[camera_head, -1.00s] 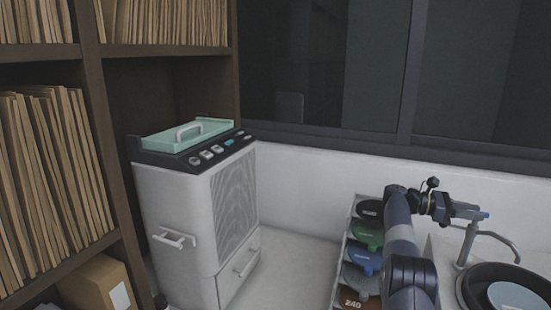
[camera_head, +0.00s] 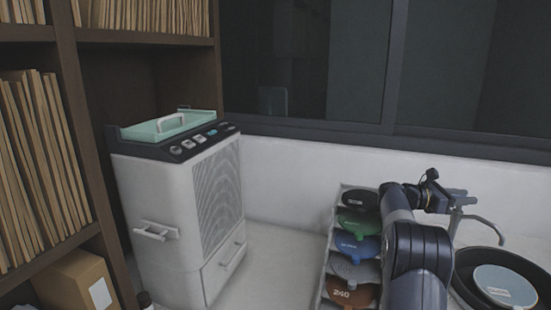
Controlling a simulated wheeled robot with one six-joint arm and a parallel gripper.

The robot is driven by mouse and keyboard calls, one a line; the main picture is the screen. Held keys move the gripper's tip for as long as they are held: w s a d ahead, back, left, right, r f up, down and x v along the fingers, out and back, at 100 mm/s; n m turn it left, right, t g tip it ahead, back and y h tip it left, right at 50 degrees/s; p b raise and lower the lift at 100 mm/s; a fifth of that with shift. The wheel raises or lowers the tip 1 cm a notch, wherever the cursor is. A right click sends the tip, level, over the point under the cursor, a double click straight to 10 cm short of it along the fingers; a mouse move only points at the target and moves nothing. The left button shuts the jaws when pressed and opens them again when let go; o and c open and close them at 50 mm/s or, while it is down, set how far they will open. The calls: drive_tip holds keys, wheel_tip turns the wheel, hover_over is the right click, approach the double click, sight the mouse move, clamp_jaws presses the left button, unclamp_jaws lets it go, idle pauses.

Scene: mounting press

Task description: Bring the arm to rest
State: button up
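My gripper (camera_head: 462,199) is at the end of my dark arm (camera_head: 415,235), on the right of the head view. It is beside the bent metal faucet (camera_head: 478,217) of the grinding wheel and overlaps its top in the picture. I cannot tell whether they touch. The fingers are small and seen from the side, so their opening does not show. I see nothing clearly held.
A white press cabinet (camera_head: 180,215) with a green lid (camera_head: 168,127) stands left of centre. A rack (camera_head: 328,262) of coloured discs is left of my arm. A round wheel basin (camera_head: 475,262) is at the right. A shelf (camera_head: 92,130) with folders fills the left.

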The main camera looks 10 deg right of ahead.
drive_tip(key=shift+n+t, duration=1)
drive_tip(key=shift+t, duration=0.9)
